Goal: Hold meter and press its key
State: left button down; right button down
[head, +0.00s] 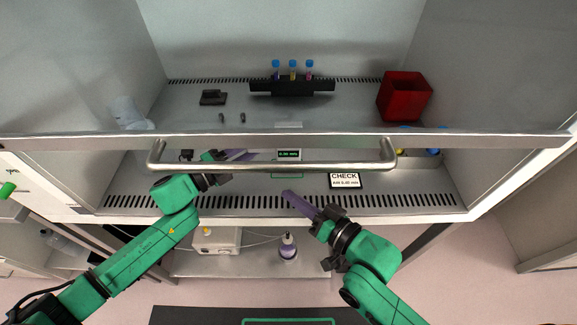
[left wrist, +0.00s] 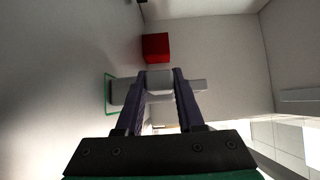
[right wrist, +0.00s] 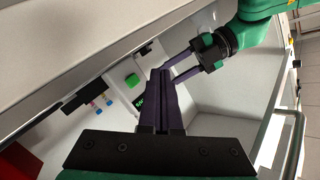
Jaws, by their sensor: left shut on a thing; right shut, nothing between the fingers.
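The meter shows in the head view as a dark display (head: 289,155) with green digits, behind the cabinet's handle bar. My left gripper (head: 240,155) is beside it and mostly hidden by the sash and bar. In the left wrist view, the left fingers are shut on the pale grey meter body (left wrist: 160,80). In the right wrist view, a green key (right wrist: 132,80) and part of the lit display show just beyond my right fingers. My right gripper (head: 288,194) is shut and empty, in front of the meter and apart from it in the head view.
A sign reading CHECK (head: 345,180) stands right of the meter. Deeper in the cabinet are a black rack (head: 292,87) with blue-capped tubes and a red bin (head: 405,96). The metal handle bar (head: 270,167) crosses the opening. A bottle (head: 288,247) stands on the lower shelf.

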jog(key=v, duration=1.2)
pick_arm(q)
grip_release()
dwell(0.4)
dwell(0.4)
jog(key=shift+a+b, duration=0.7)
jog(key=shift+a, duration=3.3)
pick_arm(e)
jog(key=shift+f, duration=0.65)
